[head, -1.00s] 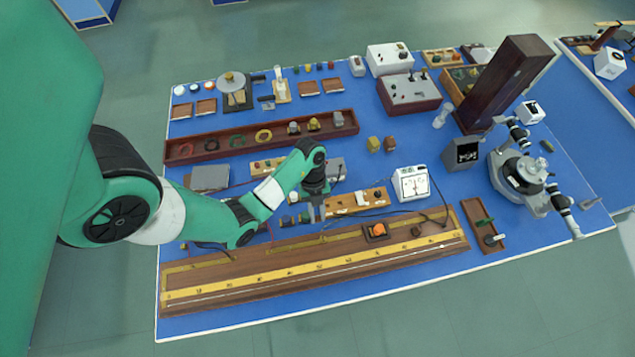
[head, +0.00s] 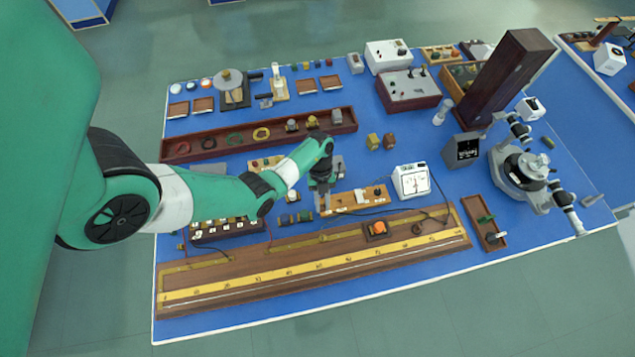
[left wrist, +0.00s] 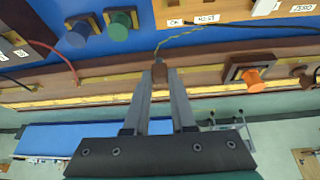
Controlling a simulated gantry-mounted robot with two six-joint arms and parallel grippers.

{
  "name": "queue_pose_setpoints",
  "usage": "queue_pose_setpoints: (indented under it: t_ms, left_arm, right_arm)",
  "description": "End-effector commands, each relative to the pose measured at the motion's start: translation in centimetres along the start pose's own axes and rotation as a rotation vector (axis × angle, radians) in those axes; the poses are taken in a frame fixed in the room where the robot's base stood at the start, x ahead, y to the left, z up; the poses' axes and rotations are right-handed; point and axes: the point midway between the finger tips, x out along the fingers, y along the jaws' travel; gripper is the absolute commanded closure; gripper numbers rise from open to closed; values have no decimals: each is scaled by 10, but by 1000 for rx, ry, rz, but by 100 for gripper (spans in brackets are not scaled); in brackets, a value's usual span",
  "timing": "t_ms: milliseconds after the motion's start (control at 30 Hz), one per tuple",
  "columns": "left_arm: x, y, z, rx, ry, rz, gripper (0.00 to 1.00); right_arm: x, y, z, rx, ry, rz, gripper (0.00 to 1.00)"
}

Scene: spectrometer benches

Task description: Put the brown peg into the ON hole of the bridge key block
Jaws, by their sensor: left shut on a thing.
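My left gripper (head: 322,203) is shut on the brown peg. In the left wrist view, the brown peg (left wrist: 159,73) is between the fingertips (left wrist: 159,88). The bridge key block is a light wooden block (head: 345,203) just right of the gripper in the head view. In the left wrist view, part of the block (left wrist: 225,8) is at the top edge, with ON and REST labels on its near side. The peg appears apart from the block, below the ON label in that picture. The holes cannot be made out. My right gripper is not in view.
A long wooden board with a yellow scale (head: 300,273) runs along the front, with an orange knob (head: 379,227) on it. Blue and green spools (left wrist: 118,30) stand left of the block. A white meter (head: 411,181) stands right. Cables cross this area.

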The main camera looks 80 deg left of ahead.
Motion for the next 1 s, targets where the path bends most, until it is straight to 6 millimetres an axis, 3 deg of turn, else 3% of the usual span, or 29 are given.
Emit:
queue_pose_setpoints:
  t_ms: [33, 100, 200, 533, 1000]
  left_arm:
    - [11, -8, 21, -16, -2, -5, 100]
    - [6, -17, 37, -33, -7, -14, 100]
    - [-6, -25, 47, -37, -24, -37, 100]
    - [-6, -25, 48, -40, -25, -40, 100]
    - [20, -25, 59, -40, -24, -39, 100]
  right_arm:
    - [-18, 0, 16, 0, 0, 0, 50]
    - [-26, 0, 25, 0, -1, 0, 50]
    - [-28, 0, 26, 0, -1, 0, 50]
    - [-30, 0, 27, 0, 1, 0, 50]
    - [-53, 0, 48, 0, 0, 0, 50]
